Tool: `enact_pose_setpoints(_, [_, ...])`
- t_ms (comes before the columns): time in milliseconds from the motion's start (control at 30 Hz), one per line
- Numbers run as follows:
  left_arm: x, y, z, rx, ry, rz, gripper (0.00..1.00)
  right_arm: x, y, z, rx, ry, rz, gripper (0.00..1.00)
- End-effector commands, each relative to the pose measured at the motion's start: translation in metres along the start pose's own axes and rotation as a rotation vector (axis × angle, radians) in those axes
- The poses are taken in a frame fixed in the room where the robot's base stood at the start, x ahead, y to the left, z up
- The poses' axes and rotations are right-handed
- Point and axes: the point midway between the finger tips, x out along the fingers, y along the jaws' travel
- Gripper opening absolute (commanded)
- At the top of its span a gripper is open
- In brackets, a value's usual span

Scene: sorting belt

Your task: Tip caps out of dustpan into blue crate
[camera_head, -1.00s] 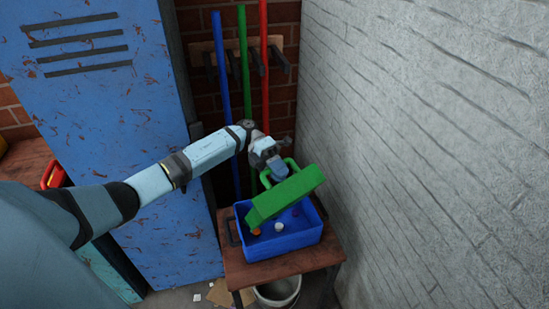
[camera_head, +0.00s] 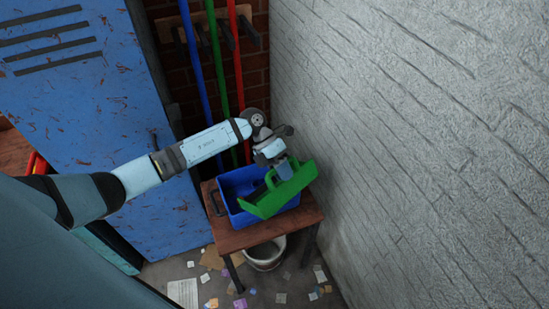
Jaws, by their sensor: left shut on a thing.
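The green dustpan (camera_head: 280,192) is held tilted over the blue crate (camera_head: 226,186). My left gripper (camera_head: 283,168) is shut on the dustpan at its handle side. The dustpan covers much of the crate's opening, and its pan points down to the lower left, near the crate's front rim. I see no caps now; the crate's floor is mostly hidden by the dustpan. My right gripper is out of view.
The crate stands on a small wooden table (camera_head: 256,231) beside the rough grey wall (camera_head: 420,130). A blue locker (camera_head: 90,110) stands left. Blue, green and red poles hang behind. A bucket (camera_head: 265,254) and scattered scraps are on the floor below.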

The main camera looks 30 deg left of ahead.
Motion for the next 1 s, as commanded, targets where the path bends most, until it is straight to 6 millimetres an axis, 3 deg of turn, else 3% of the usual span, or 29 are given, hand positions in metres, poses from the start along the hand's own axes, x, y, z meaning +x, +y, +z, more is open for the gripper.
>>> enact_pose_setpoints(267, [0.03, -0.016, 0.0, 0.004, 0.0, 0.149, 0.0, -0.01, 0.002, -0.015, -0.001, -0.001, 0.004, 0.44])
enact_pose_setpoints(867, [0.102, -0.021, 0.001, 0.008, -0.002, 0.629, 0.0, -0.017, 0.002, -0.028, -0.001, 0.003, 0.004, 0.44])
enact_pose_setpoints(1000, [0.086, -0.033, 0.0, 0.002, -0.004, 0.637, 0.0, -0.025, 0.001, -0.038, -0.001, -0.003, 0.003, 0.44])
